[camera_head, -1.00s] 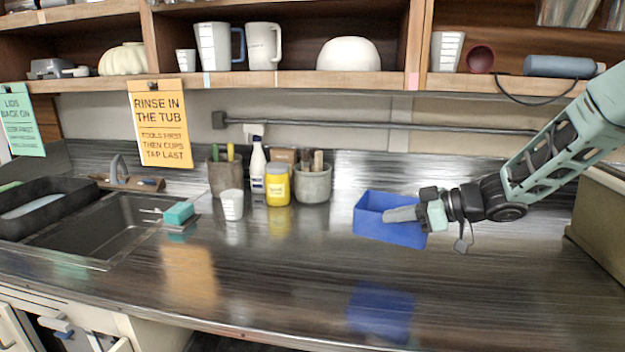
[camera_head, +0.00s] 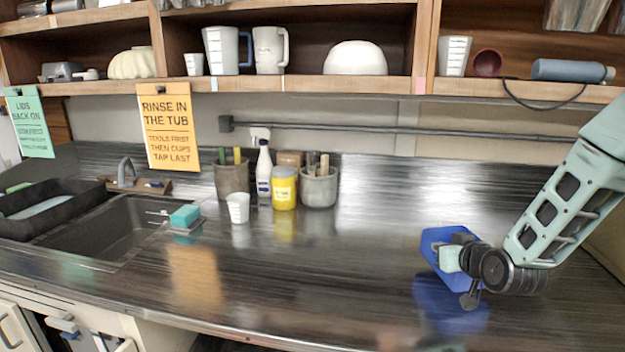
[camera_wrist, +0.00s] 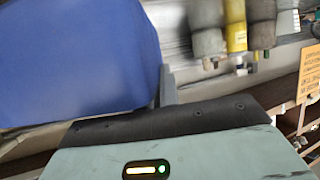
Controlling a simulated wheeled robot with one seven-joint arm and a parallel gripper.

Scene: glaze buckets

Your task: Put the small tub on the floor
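The small tub (camera_head: 436,243) is blue and box-shaped. In the head view it is at the right, over the steel counter, tilted, and partly hidden behind my gripper (camera_head: 449,252). In the wrist view the tub (camera_wrist: 75,55) fills the upper left, right up against a finger of my gripper (camera_wrist: 165,88). My gripper appears shut on the tub's wall, though the fingertips are mostly hidden. A blue reflection lies on the counter below the tub. The floor is hardly visible in these views.
The steel counter (camera_head: 300,270) is clear in its middle. A white cup (camera_head: 238,208), a yellow jar (camera_head: 284,188) and a grey crock (camera_head: 319,187) stand at the back. The sink (camera_head: 110,230) is at left. A shelf (camera_head: 300,84) runs above.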

